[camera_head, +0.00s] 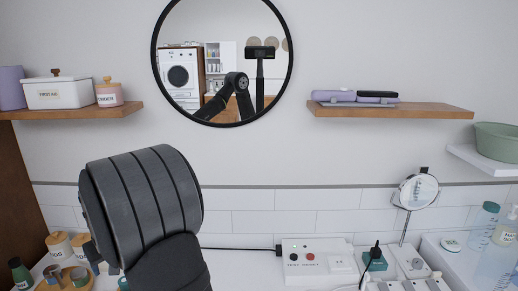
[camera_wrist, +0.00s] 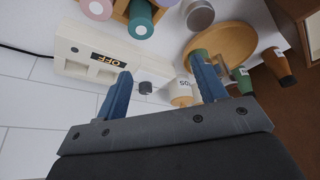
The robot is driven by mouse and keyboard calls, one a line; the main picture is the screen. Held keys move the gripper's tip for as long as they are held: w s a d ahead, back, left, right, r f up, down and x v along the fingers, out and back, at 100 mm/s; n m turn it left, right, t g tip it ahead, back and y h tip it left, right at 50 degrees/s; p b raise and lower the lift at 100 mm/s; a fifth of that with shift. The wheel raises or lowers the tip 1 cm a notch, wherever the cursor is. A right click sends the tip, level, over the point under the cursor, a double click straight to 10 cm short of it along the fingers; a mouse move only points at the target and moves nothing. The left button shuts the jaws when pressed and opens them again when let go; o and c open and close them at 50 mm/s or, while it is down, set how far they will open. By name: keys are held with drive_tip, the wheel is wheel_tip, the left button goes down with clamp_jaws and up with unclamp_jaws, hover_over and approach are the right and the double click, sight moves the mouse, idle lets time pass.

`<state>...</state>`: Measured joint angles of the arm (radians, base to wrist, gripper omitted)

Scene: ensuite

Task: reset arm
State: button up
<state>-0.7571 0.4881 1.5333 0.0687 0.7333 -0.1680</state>
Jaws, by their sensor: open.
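My gripper (camera_wrist: 161,70) shows in the wrist view, its two blue fingers spread wide apart with nothing held between them. It is over a white counter. A white box with a display reading OFF (camera_wrist: 106,60) is by the left finger, and a small dark knob shows between the fingers. A white jar with a dark label (camera_wrist: 181,92) is near the right finger; I cannot tell whether they touch.
A round wooden tray (camera_wrist: 226,42) and several bottles stand near the right finger. In the head view, a white test box (camera_head: 318,257) and a small mirror (camera_head: 418,190) stand on the counter. Wooden shelves (camera_head: 392,109) and a round mirror (camera_head: 289,50) are on the wall.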

drive_tip(key=s+a+r+n+g+y, duration=0.1)
drive_tip(key=s+a+r+n, duration=0.15)
drive_tip(key=a, duration=0.65)
drive_tip(key=s+a+r+n+g, duration=0.1)
drive_tip(key=s+a+r+n, duration=0.2)
drive_tip(key=a, duration=0.5)
drive_tip(key=shift+m, duration=0.35)
drive_tip(key=f, duration=0.9)
drive_tip(key=shift+s+d+f, duration=0.2)
drive_tip(key=shift+s+f, duration=0.05)
drive_tip(key=shift+f, duration=0.65)
